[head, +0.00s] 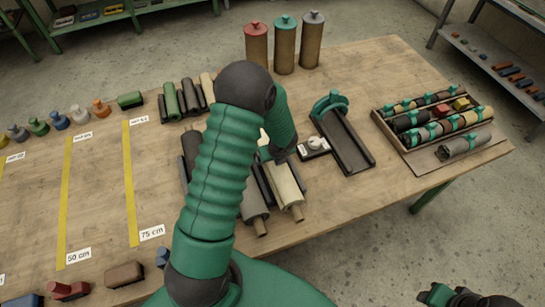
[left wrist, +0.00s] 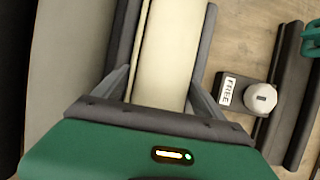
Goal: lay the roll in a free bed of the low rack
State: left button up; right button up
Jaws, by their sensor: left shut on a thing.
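The cream roll (head: 286,184) is in the low rack (head: 268,187) on the table, lengthwise between dark side walls. It also shows in the left wrist view (left wrist: 168,45), with a dark wall along each side. My left gripper (left wrist: 162,88) is shut on it, one finger on each side. Whether the roll touches the bed floor I cannot tell. A grey roll (head: 254,205) lies in the bed to its left, and a dark roll (head: 191,143) shows farther left. My left arm hides much of the rack. My right gripper (head: 452,296) is at the bottom right, partly cut off, away from the table.
A dark cradle (head: 347,143) with a green arch stands right of the rack, beside a white knob (left wrist: 261,97) with a FREE label. A tray (head: 400,146) of rolls is at the right. Three tall canisters (head: 285,48) stand at the back. Bare wood lies front right.

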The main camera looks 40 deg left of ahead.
pick_arm(q)
jog(key=shift+d+f, duration=0.1)
jog(key=shift+f, duration=0.1)
